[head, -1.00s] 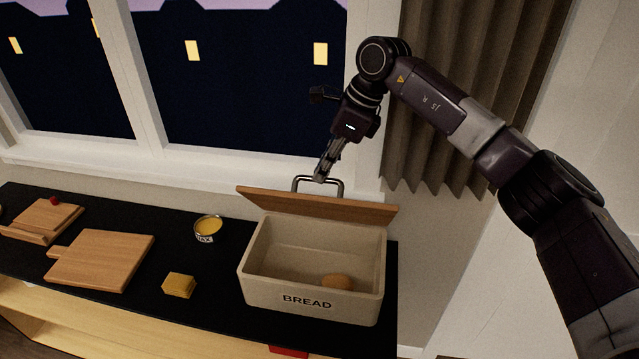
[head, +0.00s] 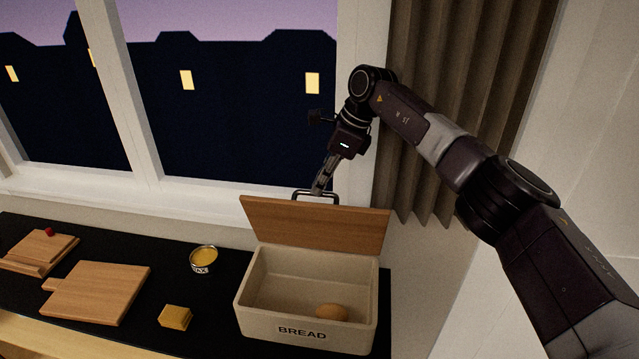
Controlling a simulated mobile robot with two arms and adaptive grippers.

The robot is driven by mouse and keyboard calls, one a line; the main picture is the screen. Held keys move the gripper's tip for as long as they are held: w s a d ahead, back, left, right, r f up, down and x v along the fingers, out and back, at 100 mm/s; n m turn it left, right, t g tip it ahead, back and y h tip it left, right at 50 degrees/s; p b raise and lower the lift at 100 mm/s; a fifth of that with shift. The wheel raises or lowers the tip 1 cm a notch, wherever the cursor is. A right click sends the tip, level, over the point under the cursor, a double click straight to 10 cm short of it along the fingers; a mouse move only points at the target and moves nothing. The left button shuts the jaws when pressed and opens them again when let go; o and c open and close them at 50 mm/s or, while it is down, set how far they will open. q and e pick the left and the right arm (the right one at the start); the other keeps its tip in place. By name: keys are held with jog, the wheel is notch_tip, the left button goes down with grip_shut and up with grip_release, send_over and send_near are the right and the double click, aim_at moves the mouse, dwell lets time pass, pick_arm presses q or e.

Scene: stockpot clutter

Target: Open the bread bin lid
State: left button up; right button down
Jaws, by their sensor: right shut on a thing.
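The bread bin (head: 300,332) is a cream box marked BREAD, standing at the right end of the dark counter. Its wooden lid (head: 315,226) is raised at the back and tilted up, so the inside shows. A brown roll or egg-shaped item (head: 331,312) lies in the bin. My right gripper (head: 318,190) is shut on the lid's dark metal handle (head: 330,197) at the lid's top edge. The fingertips are small in view. My left gripper is not in view.
Left of the bin are an open tin (head: 203,260), a yellow block (head: 175,316), a wooden cutting board (head: 97,292) and another wooden board (head: 38,252) with a small red item (head: 49,232). The window and curtain (head: 440,110) stand close behind.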

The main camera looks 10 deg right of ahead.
jog(key=shift+s+d+f, duration=0.1)
jog(key=shift+d+f, duration=0.15)
jog(key=shift+f, duration=0.4)
jog(key=c, duration=2.2)
grip_release()
jog(key=shift+f, duration=0.1)
jog(key=shift+o, duration=0.9)
jog(key=shift+w+f, duration=0.1)
jog(key=shift+w, duration=0.5)
jog(key=shift+s+a+r, duration=0.1)
jog(key=shift+s+r, duration=0.15)
jog(key=shift+r, duration=0.35)
notch_tip(320, 180, up, 9)
jog(key=shift+w, duration=0.2)
jog(key=shift+f, duration=0.1)
